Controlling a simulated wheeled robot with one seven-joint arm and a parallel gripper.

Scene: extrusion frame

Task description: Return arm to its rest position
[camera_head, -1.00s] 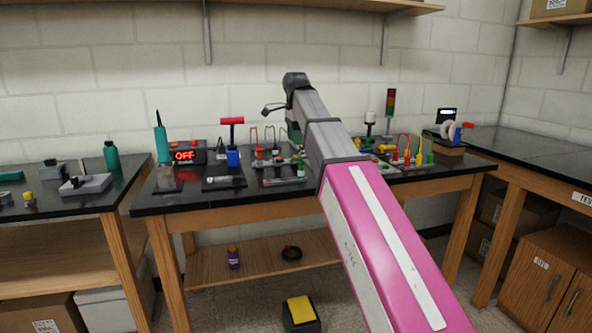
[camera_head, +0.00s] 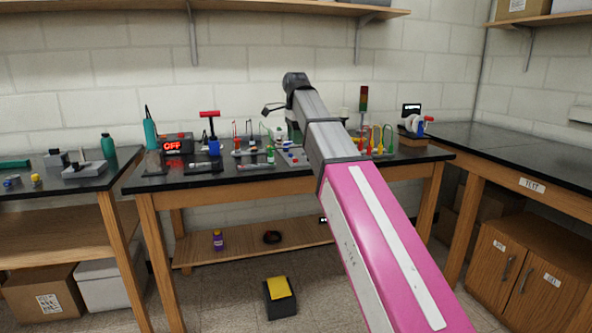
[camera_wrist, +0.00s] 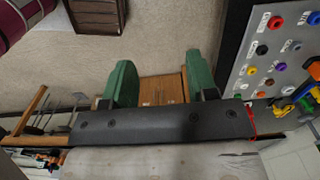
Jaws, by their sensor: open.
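My arm stretches from the lower right up over the middle bench in the head view, with a pink link nearest and grey links beyond. The far end of the arm hides most of my gripper there. In the wrist view my gripper (camera_wrist: 160,88) shows two green fingers standing well apart, with nothing held between them. A grey panel (camera_wrist: 285,50) with coloured sockets lies to the right of the fingers.
The black-topped middle bench (camera_head: 200,181) carries a red-and-blue tool (camera_head: 212,135), a box reading OFF (camera_head: 177,144) and several coloured leads (camera_head: 376,140). A yellow-topped pedal (camera_head: 279,290) stands on the floor. Side benches flank it, and a wooden cabinet (camera_head: 530,275) stands at right.

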